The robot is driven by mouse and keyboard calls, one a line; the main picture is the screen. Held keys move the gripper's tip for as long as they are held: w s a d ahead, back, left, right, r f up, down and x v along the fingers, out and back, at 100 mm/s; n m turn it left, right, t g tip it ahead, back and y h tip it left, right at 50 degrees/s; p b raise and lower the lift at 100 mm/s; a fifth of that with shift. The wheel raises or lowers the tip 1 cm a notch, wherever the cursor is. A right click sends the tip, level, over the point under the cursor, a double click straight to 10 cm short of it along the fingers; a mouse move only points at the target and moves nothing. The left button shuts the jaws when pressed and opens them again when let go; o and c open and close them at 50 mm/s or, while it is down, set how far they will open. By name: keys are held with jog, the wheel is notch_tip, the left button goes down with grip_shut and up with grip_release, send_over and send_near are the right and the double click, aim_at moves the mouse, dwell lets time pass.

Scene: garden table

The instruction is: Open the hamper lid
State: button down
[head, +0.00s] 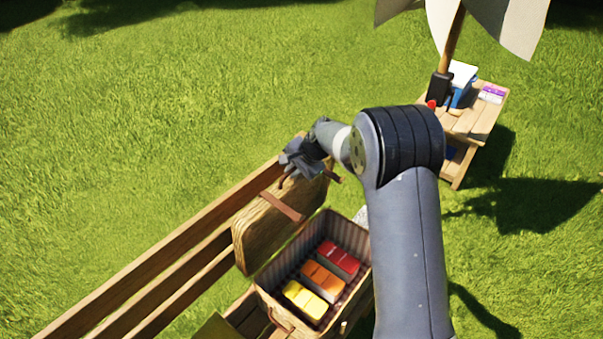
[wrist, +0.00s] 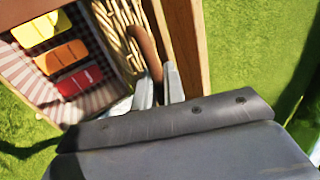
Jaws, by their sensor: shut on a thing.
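The wicker hamper (head: 345,232) stands on the wooden bench with its lid (head: 255,238) swung up and leaning back toward the bench's backrest. The open inside has a checked lining, and it also shows in the wrist view (wrist: 25,70). A brown leather strap (wrist: 148,50) runs along the wicker lid (wrist: 112,30) in the wrist view. My gripper (head: 300,165) is at the lid's upper edge. In the wrist view my gripper (wrist: 159,85) has its fingers close together at the strap's end, shut on the strap. The exact contact is partly hidden.
Yellow (head: 304,300), orange (head: 322,280) and red (head: 339,260) packs lie inside the hamper. The bench backrest (head: 180,250) runs behind the lid. A small wooden table (head: 465,122) with a parasol and boxes stands at the back right. Grass surrounds everything.

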jog(key=shift+w+a, duration=0.2)
jog(key=shift+a, duration=0.1)
jog(key=c, duration=1.6)
grip_release()
jog(key=shift+s, duration=0.1)
jog(key=b+v, duration=0.2)
jog(key=v, duration=0.9)
jog(key=p+x, duration=0.2)
jog(key=x, duration=0.8)
jog(key=shift+w+a+f, duration=0.15)
jog(key=shift+w+f, duration=0.05)
jog(key=shift+f, duration=0.2)
